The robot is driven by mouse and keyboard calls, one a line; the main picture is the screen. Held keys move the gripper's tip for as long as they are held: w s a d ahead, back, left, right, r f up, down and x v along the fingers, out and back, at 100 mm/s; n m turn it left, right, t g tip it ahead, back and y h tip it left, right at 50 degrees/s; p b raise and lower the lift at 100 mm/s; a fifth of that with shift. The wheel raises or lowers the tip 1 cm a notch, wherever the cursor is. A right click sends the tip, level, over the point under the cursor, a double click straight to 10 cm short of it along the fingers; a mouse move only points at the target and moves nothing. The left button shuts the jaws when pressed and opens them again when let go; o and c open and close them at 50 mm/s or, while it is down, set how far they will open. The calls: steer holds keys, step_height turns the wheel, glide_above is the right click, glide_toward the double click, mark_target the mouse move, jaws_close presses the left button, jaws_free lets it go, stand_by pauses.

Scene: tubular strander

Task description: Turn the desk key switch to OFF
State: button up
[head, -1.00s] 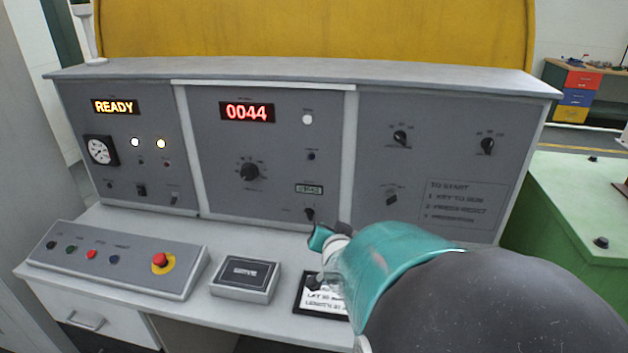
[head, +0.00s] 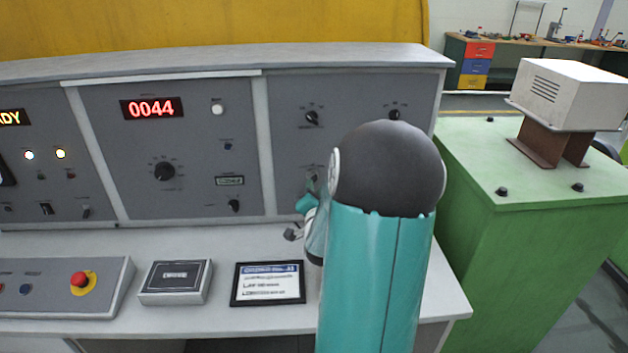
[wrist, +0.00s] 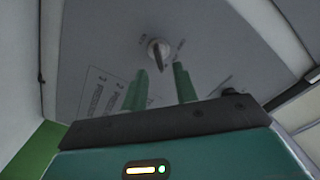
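The key switch (wrist: 158,50) is a round silver-ringed switch with a dark key or handle, set in the grey right-hand panel (head: 283,150). In the wrist view it lies just beyond the fingertips, roughly centred between them. My gripper (wrist: 159,72) is open, with two green fingers apart and nothing between them. In the head view my gripper (head: 306,203) is at the lower left of that panel, and my arm hides much of the panel. The small print around the switch is too blurred to read, so I cannot tell its position.
Two dark knobs (head: 312,117) (head: 394,114) sit higher on the same panel. A framed card (head: 268,284), a small grey box (head: 176,282) and a red emergency button (head: 80,280) are on the desk below. A green cabinet (head: 490,200) stands to the right.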

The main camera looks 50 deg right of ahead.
mark_target(314, 178)
steer(key=x, duration=0.5)
steer(key=shift+w+d, duration=0.25)
steer(key=shift+d, duration=0.05)
jaws_close()
